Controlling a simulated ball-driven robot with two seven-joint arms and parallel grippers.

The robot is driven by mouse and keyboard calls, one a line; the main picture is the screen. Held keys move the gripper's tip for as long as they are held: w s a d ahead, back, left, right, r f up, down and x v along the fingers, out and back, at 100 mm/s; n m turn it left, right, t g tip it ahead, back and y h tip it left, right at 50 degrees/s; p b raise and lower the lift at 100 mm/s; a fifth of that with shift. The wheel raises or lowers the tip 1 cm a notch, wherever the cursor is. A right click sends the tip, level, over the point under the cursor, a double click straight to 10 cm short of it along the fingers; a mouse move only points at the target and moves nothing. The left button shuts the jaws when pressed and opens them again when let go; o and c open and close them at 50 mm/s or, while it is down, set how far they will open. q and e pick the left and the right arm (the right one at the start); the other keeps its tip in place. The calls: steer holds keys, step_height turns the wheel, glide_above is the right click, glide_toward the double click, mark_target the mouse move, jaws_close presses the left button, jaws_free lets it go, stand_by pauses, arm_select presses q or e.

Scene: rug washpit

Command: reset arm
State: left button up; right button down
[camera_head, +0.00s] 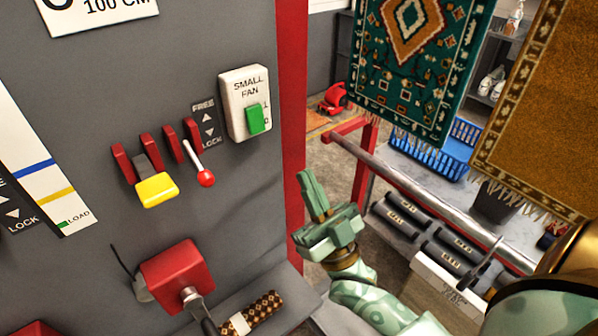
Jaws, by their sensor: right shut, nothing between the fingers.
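My right gripper (315,196) is pale green and sits near the middle of the head view, beside the red post (291,110) at the edge of the grey panel. Its fingers are together, with nothing between them, and point up. My right arm comes in from the lower right. The gripper is apart from the panel's controls. My left gripper is not in view.
The grey panel on the left carries a small fan switch (245,103), a yellow-tipped lever (157,190), a red-knobbed lever (205,178) and a red box (176,272). Rugs (408,65) hang at right above a metal rail (420,192). A blue basket (456,150) stands behind.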

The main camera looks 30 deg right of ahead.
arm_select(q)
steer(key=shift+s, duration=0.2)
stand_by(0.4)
